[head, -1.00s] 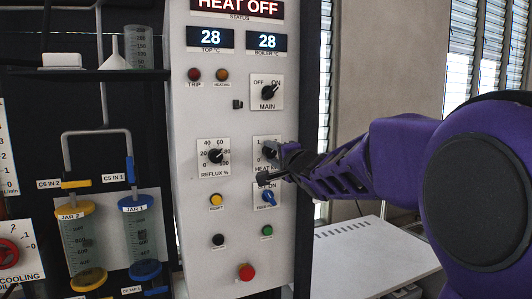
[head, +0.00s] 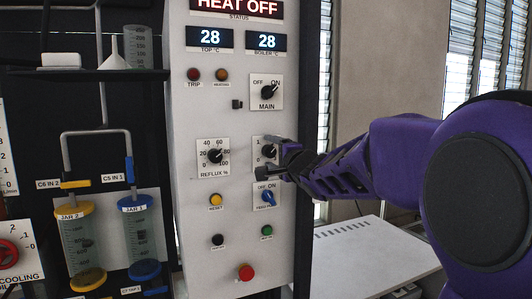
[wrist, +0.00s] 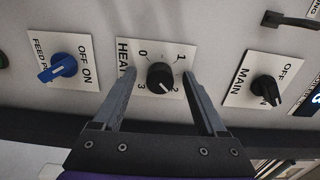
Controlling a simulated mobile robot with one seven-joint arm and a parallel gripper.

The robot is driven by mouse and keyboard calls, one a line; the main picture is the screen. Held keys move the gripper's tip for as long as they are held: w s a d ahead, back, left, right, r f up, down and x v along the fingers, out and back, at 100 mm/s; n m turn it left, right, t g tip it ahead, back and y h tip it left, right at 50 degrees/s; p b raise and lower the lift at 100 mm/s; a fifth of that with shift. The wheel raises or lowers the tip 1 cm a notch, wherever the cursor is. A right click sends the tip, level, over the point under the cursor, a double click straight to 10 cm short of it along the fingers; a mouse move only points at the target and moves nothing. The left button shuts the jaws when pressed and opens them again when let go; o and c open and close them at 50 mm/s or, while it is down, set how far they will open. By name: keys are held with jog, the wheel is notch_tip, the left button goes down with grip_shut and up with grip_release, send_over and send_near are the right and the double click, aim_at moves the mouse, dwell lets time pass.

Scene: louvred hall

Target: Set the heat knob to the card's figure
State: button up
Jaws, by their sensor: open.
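The heat knob (head: 268,151) is a black round knob on a white plate on the panel. In the wrist view the heat knob (wrist: 160,77) is ringed by figures 0, 1, 2 and 3, and its pale mark points toward the 2. My gripper (head: 266,154) is open at the knob, one finger above and one below it in the head view. In the wrist view my gripper (wrist: 162,76) has a finger on each side of the knob, with gaps visible. The fingers hide part of the plate in the head view. I cannot make out a card.
The main switch (head: 268,91) is above the heat knob, the blue feed switch (head: 266,196) just below, and the reflux knob (head: 215,156) to the left. A red button (head: 246,272) is low on the panel. A white bench (head: 370,255) stands right.

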jog(key=v, duration=0.7)
jog(key=shift+d+r, duration=0.1)
jog(key=shift+s, duration=0.2)
